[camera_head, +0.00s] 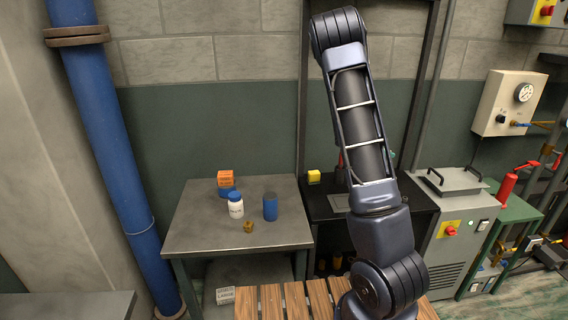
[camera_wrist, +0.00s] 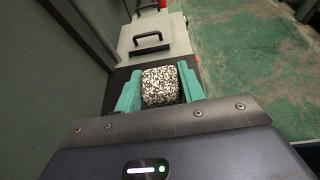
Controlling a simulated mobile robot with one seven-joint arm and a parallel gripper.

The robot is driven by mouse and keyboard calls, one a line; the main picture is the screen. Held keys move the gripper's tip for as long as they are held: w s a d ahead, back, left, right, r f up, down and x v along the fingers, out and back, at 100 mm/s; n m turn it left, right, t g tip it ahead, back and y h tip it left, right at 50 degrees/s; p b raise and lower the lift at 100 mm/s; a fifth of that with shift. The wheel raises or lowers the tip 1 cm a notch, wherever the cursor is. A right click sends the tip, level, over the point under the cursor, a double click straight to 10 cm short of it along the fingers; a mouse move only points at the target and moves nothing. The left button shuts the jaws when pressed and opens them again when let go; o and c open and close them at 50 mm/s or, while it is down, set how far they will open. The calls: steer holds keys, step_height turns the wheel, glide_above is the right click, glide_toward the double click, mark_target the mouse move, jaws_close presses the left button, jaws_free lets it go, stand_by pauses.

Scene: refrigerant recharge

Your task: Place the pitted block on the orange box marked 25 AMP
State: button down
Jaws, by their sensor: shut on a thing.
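A speckled black-and-white block (camera_wrist: 160,87), which looks like the pitted block, is between the teal fingers of my gripper (camera_wrist: 160,78) in the wrist view. The fingers are shut on its two sides. In the head view my arm hides the block and most of the gripper. A small orange box (camera_head: 226,176) sits at the back left of the grey metal table (camera_head: 190,238), seemingly on top of a blue object (camera_head: 226,191). Its marking is too small to read. My gripper is well to the right of it, over the dark bench area.
A white jar with a blue lid (camera_head: 236,208), a blue cylinder (camera_head: 270,209) and a small brownish block (camera_head: 248,227) stand near the orange box. A yellow block (camera_head: 314,177) is on the black bench (camera_head: 322,208). A grey machine (camera_head: 455,225) with a handle stands right.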

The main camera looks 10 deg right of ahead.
steer(key=w+a+r+n+t, duration=0.15)
steer(key=w+a, duration=0.35)
steer(key=a, duration=0.5)
steer(key=w+a+r+n+t+y, duration=0.1)
steer(key=w+a+r+t, duration=0.3)
steer(key=a, duration=0.7)
steer(key=w+a+r+n, duration=0.1)
steer(key=w+a+n, duration=0.1)
steer(key=w+a, duration=0.6)
steer(key=s+a+r+n+t+y, duration=0.1)
steer(key=s+a+r, duration=0.1)
steer(key=a, duration=1.1)
steer(key=s+a+r+n+t+y, duration=0.1)
steer(key=s+a+r+n, duration=0.1)
steer(key=a, duration=1.1)
steer(key=s+a+r+n+t+y, duration=0.1)
steer(key=s+a+r+t, duration=0.15)
steer(key=a, duration=1.05)
glide_above(225, 173)
steer(key=shift+g, duration=0.4)
step_height(225, 173, down, 20)
steer(key=shift+d+r, duration=0.1)
steer(key=shift+r, duration=0.05)
steer(key=c, duration=0.9)
jaws_free()
steer(key=shift+f, duration=0.2)
steer(key=shift+o, duration=0.2)
steer(key=shift+r, duration=0.1)
